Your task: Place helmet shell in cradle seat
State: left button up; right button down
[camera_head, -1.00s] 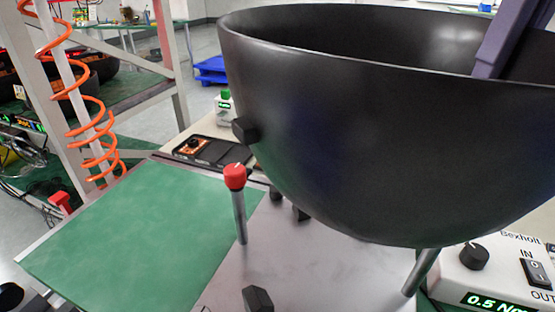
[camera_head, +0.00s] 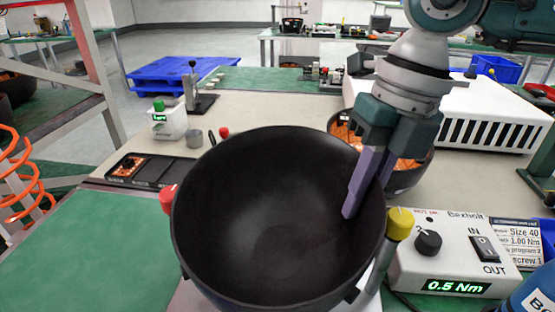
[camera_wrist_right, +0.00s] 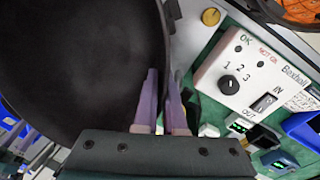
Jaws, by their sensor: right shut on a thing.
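The black helmet shell (camera_head: 270,215) is a large bowl, open side up, in the middle of the head view. My right gripper (camera_head: 362,190) reaches down from the upper right and is shut on the shell's right wall, one purple finger inside and the other outside. The right wrist view shows the fingers (camera_wrist_right: 160,100) on either side of the shell's rim (camera_wrist_right: 168,45). The cradle is mostly hidden under the shell. A red-capped post (camera_head: 167,198) shows at the shell's left and a yellow-capped post (camera_head: 399,223) at its right. I cannot tell whether the shell rests on the cradle. My left gripper is not in view.
A white controller box (camera_head: 450,258) reading 0.5 Nm stands close to the right. Another bowl with orange contents (camera_head: 405,178) is behind the gripper. A green mat (camera_head: 100,250) lies clear at the left. A black tray (camera_head: 140,170) and a small green-topped device (camera_head: 168,122) are behind it.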

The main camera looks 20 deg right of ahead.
aim_at(355, 223)
notch_tip(355, 223, down, 4)
jog(key=shift+r, duration=0.15)
jog(key=shift+f+b, duration=0.6)
jog(key=shift+f, duration=0.05)
jog(key=c, duration=1.3)
grip_release()
jog(key=shift+r, duration=0.3)
jog(key=r, duration=0.4)
jog(key=d+r, duration=0.1)
jog(key=r, duration=0.3)
jog(key=d+r+p, duration=0.1)
jog(key=r, duration=0.3)
jog(key=shift+s+r, duration=0.2)
jog(key=shift+r, duration=0.1)
